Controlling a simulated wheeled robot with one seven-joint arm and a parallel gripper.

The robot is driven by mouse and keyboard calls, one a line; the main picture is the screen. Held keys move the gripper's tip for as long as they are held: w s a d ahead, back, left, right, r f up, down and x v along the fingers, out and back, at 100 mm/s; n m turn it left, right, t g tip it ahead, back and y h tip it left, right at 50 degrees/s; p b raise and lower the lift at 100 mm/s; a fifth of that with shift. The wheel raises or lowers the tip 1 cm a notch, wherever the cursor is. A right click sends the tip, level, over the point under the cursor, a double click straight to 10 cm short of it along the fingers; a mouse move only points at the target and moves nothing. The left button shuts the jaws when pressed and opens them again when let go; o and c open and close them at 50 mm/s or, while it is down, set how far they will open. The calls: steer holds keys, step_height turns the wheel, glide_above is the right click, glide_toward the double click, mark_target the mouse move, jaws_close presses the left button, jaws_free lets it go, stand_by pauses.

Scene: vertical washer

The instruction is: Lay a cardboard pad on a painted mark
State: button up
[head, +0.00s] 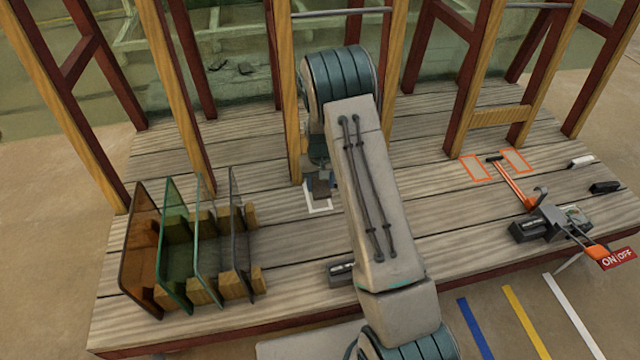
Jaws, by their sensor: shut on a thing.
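My gripper (322,183) is at the middle of the wooden deck, partly hidden by my arm. It is shut on a small dark brown piece, which I take for the cardboard pad (321,188). The pad is low over or at a white-outlined painted mark (319,209) on the planks. Part of the mark is hidden behind the gripper and pad. I cannot tell whether the pad touches the deck. Two orange-outlined marks, one on the left (475,169) and one on the right (517,160), lie farther right.
Upright tinted glass panes (180,245) stand in wooden blocks at left. Wooden posts (290,90) rise behind the mark. An orange-handled tool (515,187) and dark devices (540,225) lie at right. A small dark box (341,272) sits near the front edge, beside my arm.

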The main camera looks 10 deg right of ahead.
steer(key=shift+w+f+b, duration=0.45)
steer(key=shift+f+b, duration=0.3)
steer(key=shift+f, duration=0.3)
steer(key=shift+w+f+b, duration=0.4)
steer(key=shift+f+b, duration=0.3)
steer(key=shift+f, duration=0.35)
steer(key=shift+w+f+b, duration=0.45)
steer(key=shift+f+b, duration=0.3)
steer(key=shift+f, duration=0.3)
steer(key=shift+w+f+b, duration=0.1)
steer(key=shift+f+b, duration=0.35)
steer(key=shift+f, duration=0.35)
steer(key=o, duration=1)
steer(key=shift+r, duration=0.1)
